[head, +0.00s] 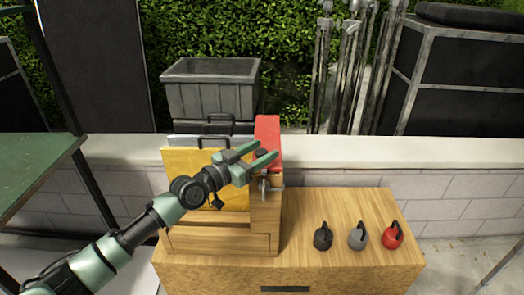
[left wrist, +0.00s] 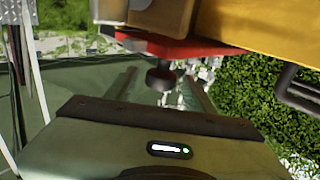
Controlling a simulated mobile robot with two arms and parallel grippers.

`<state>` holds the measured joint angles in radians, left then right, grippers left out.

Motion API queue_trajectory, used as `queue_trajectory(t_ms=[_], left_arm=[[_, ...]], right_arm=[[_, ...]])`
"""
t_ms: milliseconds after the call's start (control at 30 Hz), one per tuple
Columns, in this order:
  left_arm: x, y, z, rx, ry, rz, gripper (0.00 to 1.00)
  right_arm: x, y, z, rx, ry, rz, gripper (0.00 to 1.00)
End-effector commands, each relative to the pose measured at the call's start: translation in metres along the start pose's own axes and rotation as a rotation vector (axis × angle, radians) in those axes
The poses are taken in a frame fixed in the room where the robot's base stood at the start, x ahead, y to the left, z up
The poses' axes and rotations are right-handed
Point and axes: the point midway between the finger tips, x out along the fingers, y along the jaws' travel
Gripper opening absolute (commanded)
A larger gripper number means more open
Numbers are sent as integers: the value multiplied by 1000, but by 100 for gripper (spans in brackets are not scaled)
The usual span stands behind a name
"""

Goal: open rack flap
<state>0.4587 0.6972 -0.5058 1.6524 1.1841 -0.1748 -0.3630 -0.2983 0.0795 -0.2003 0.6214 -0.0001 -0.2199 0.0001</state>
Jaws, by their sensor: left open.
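The rack (head: 262,222) is a wooden box on a wooden cabinet, with a yellow panel (head: 175,185) at its front left. Its red flap (head: 268,132) is at the upper right of the rack; I cannot tell whether it is closed. The flap also shows along the top of the left wrist view (left wrist: 190,47), with a dark round knob (left wrist: 160,79) by it. My left gripper (head: 266,151) is open in front of the flap. In the left wrist view its fingers (left wrist: 162,88) lie on either side of the knob; contact is unclear. My right gripper is not seen.
Black (head: 323,238), grey (head: 358,236) and red (head: 392,236) handled weights stand on the cabinet top (head: 335,203), right of the rack. A grey bin (head: 212,95) is behind the rack. A green table (head: 30,165) is at left. A low wall (head: 350,152) runs behind.

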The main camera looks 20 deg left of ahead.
Motion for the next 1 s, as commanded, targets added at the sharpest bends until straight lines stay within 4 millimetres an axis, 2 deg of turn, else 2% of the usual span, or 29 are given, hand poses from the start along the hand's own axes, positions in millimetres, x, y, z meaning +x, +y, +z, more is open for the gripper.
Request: queue_trajectory(t_ms=[267,300,400,500,1000], left_arm=[[3,0,1,0,-2,0,54],[3,0,1,0,-2,0,51],[3,0,1,0,-2,0,23],[3,0,1,1,-2,0,0],[3,0,1,1,-2,0,0]], right_arm=[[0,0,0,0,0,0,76],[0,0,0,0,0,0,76],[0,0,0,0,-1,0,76],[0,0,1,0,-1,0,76],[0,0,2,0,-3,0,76]])
